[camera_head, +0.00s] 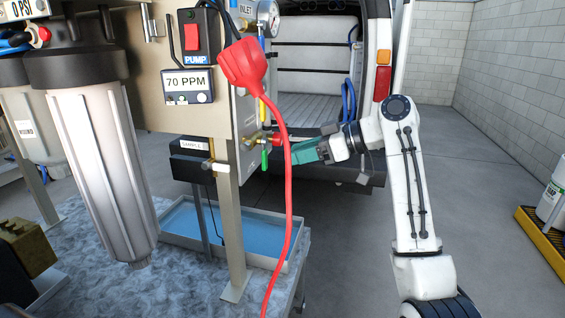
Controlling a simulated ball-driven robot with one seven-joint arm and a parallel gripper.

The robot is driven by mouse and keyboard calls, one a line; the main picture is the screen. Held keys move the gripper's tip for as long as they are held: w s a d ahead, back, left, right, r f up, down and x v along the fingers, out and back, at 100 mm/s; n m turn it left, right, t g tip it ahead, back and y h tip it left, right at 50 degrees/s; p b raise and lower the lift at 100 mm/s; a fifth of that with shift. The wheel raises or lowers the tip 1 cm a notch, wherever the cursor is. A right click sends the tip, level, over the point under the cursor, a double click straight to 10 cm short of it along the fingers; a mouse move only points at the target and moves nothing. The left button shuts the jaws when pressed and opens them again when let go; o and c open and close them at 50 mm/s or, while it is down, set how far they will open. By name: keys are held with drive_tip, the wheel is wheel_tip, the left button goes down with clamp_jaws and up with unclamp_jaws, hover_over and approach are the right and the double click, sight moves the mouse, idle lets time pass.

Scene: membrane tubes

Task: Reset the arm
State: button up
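My white arm (412,180) rises at the right and bends left at a dark round joint near the top. My gripper (292,152) has teal fingers that point left, toward the side of the metal panel. The fingertips are close to a small brass valve (258,140) with a red part and a green handle (265,159). The red cord passes in front of the tips, so I cannot tell whether they touch the valve or how far apart they are.
A red plug with its cord (243,65) hangs in front of the panel (155,80). White filter housings (100,160) stand at the left. A blue-lined tray (262,236) sits below. An open van (318,60) is behind.

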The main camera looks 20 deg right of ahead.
drive_tip(key=shift+s+d+r, duration=0.3)
drive_tip(key=shift+s+d, duration=0.1)
drive_tip(key=shift+d, duration=0.15)
drive_tip(key=s+a+f+m+g+h, duration=0.1)
drive_tip(key=s+f+m+h, duration=0.1)
drive_tip(key=s+f, duration=0.65)
drive_tip(key=s+a+f+m+g+h, duration=0.1)
drive_tip(key=s+f+m+h, duration=0.2)
drive_tip(key=f, duration=1.1)
drive_tip(key=s+f+m+g+h, duration=0.1)
drive_tip(key=s+f+m, duration=0.1)
drive_tip(key=s+f, duration=0.7)
drive_tip(key=s+d+f+m+g+h, duration=0.1)
drive_tip(key=s+f, duration=0.2)
drive_tip(key=s, duration=0.5)
drive_tip(key=s+d+f+m+g+h, duration=0.1)
drive_tip(key=s+f, duration=0.3)
drive_tip(key=s, duration=0.5)
drive_tip(key=s+d+f+m+g+h, duration=0.1)
drive_tip(key=s+d+f+m+h, duration=0.1)
drive_tip(key=s, duration=0.7)
drive_tip(key=shift+s+f+g+h, duration=0.2)
drive_tip(key=shift+f+g+h, duration=0.25)
drive_tip(key=shift+f, duration=0.35)
